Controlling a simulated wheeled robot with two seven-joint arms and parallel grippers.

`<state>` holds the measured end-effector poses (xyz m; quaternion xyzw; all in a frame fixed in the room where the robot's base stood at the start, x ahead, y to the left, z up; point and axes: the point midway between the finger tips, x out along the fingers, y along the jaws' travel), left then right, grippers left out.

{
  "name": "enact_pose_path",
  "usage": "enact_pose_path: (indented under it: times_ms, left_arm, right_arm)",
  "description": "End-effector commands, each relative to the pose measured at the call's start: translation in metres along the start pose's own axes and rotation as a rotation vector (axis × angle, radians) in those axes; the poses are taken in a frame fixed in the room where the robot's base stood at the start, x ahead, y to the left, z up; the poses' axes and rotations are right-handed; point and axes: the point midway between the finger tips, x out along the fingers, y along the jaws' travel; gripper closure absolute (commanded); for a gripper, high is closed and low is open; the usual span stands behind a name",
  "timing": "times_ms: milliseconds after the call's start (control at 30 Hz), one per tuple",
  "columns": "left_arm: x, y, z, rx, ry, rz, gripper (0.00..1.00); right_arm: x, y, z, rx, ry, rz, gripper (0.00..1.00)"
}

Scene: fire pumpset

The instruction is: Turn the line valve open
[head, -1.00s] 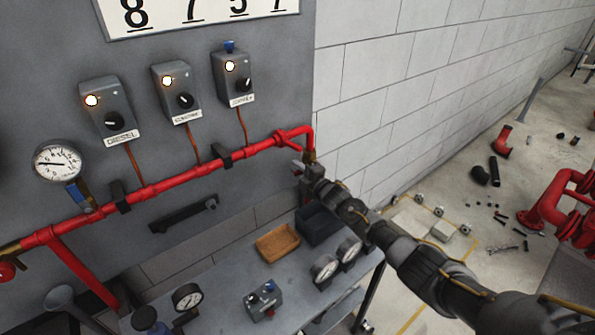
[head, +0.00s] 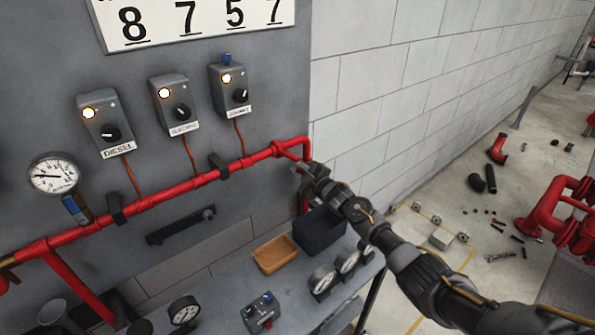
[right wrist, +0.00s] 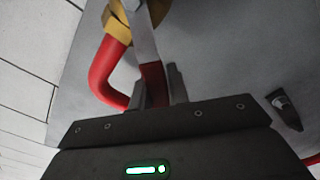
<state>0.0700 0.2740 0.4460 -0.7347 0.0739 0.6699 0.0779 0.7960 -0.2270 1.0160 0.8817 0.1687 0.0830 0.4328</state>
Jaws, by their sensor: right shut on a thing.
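A red pipe (head: 190,183) runs along the grey panel and bends down at its right end. My right gripper (head: 304,174) is at that bend and covers most of the fitting there. In the right wrist view a brass valve body (right wrist: 121,24) sits on the red pipe, with a flat grey lever (right wrist: 143,38) reaching down from it. My right gripper (right wrist: 158,88) is shut on the lever's end, between its two fingers. The lever's tip is partly hidden by the gripper body. My left gripper is not in view.
A pressure gauge (head: 54,175) and a blue handle (head: 72,206) are at the pipe's left. Three switch boxes are above the pipe. A bench (head: 222,296) below holds a wooden tray (head: 275,255), a dark bin (head: 320,232) and several gauges. Loose parts lie on the floor at right.

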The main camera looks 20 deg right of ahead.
Motion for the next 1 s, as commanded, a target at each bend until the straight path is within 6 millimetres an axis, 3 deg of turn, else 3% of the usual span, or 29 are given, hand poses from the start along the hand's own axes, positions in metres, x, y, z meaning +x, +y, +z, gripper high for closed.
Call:
enact_pose_path:
  times_ms: [367,400,533,833,1000]
  left_arm:
    - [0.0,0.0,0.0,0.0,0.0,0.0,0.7]
    - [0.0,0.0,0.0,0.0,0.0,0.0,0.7]
    - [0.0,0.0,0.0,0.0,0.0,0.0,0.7]
    - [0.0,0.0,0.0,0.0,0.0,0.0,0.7]
    - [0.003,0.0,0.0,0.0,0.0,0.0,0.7]
  right_arm:
    - [0.0,0.0,0.001,0.003,-0.002,-0.001,1.0]
    - [0.0,0.0,0.001,0.003,-0.002,-0.001,0.78]
    - [0.0,0.0,0.001,0.003,-0.001,-0.001,0.61]
    - [-0.001,-0.001,0.0,0.002,0.0,-0.001,0.61]
    - [-0.014,-0.001,0.002,0.001,-0.001,-0.001,0.61]
